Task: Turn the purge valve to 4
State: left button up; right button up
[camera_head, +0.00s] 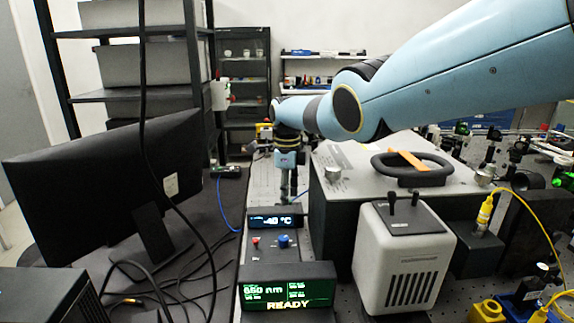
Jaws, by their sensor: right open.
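My right arm comes in from the upper right. Its gripper (289,195) points down behind the small display reading about -40 °C (276,220), and its jaws are open. The fingers are small and dark here, and nothing shows between them. A blue knob (283,241) and a smaller red knob (256,243) sit on the panel in front of that display. I cannot tell which part is the purge valve, and no valve scale is readable. My left gripper is not in view.
A green display reading 650 nm and READY (288,288) stands in front. A light box with vents (405,258) and a large grey case with a black handle (335,165) are at right. A black monitor (110,185) and loose cables are at left.

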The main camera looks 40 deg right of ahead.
notch_tip(320, 180, up, 10)
jog(key=shift+r, duration=0.25)
jog(key=shift+s+a, duration=0.1)
dwell(0.5)
